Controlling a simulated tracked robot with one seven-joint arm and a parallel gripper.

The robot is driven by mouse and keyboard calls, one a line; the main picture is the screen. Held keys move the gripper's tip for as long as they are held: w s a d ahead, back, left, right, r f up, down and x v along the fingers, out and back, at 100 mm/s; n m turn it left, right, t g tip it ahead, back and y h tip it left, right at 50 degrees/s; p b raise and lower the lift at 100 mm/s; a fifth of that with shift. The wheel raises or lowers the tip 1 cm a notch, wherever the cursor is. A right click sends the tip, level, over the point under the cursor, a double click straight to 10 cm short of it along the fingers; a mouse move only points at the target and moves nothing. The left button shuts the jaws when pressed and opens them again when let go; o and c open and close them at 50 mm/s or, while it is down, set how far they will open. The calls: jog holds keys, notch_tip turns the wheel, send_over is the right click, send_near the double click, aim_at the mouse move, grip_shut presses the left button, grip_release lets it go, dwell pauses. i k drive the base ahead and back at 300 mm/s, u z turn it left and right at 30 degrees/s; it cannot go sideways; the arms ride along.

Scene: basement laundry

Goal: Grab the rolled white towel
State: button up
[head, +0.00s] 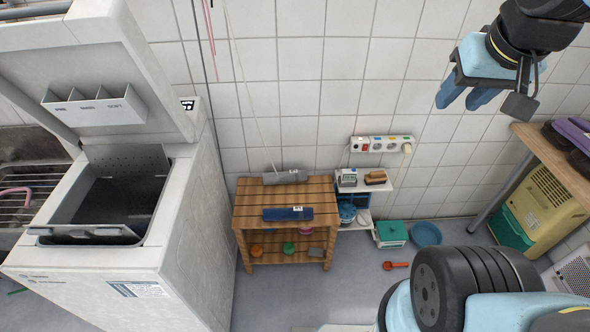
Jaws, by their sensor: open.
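I cannot make out a clearly rolled white towel in the head view. A long grey item with a small label (284,176) lies at the back of the wooden slatted table (245,217); I cannot tell whether it is a towel. A dark blue item with a white label (288,213) lies in front of it. My gripper (466,98) is at the upper right, before the tiled wall, well right of and above the table. Its two blue fingers are apart with nothing between them.
A white top-loading washer (190,225) with its lid up stands left of the table. A small white shelf (377,187) holds a brush (375,177). A blue basin (426,234) and red scoop (396,265) lie on the floor. A wooden bench (553,163) stands right.

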aim_at(293, 176)
jog(key=u, duration=0.15)
jog(key=i, duration=0.95)
jog(key=z, duration=0.1)
